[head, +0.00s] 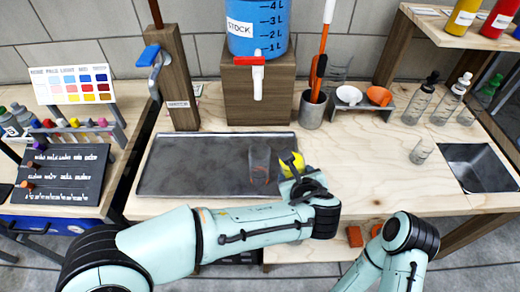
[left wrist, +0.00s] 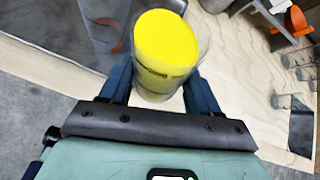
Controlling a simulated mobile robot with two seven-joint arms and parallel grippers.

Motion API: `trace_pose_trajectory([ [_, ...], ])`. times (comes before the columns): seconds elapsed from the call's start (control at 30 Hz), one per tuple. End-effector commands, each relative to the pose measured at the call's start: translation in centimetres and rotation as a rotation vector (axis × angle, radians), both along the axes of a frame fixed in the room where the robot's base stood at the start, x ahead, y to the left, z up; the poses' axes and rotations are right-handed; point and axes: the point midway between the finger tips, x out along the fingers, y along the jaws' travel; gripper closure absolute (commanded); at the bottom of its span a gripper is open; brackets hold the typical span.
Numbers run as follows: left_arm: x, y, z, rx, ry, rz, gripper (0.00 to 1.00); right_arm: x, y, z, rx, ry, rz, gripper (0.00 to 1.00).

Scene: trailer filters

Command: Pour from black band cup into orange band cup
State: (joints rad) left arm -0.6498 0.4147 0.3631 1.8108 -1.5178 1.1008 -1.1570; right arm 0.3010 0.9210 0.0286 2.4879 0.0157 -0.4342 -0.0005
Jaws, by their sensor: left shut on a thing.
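My left gripper (head: 294,178) is shut on a clear cup of yellow liquid (head: 292,161), near the right end of the dark tray (head: 190,178). In the left wrist view, this cup (left wrist: 165,75) is between the two fingers (left wrist: 160,95), with yellow filling its mouth and a dark mark on its side. I take it for the black band cup. A second clear cup (head: 260,167) with an orange-red mark stands on the tray just left of it. It also shows in the left wrist view (left wrist: 103,35); I see no yellow in it. My right gripper is out of view.
A blue stock tank (head: 258,28) with a tap (head: 257,75) stands behind the tray. The tray's left part is clear.

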Motion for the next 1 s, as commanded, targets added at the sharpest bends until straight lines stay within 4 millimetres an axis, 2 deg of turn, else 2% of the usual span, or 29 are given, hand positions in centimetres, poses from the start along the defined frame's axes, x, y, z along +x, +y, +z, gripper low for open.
trace_pose_trajectory([
  [1.0,0.32,0.49,0.59,-0.072,0.040,0.001,0.78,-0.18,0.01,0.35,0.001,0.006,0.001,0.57],
])
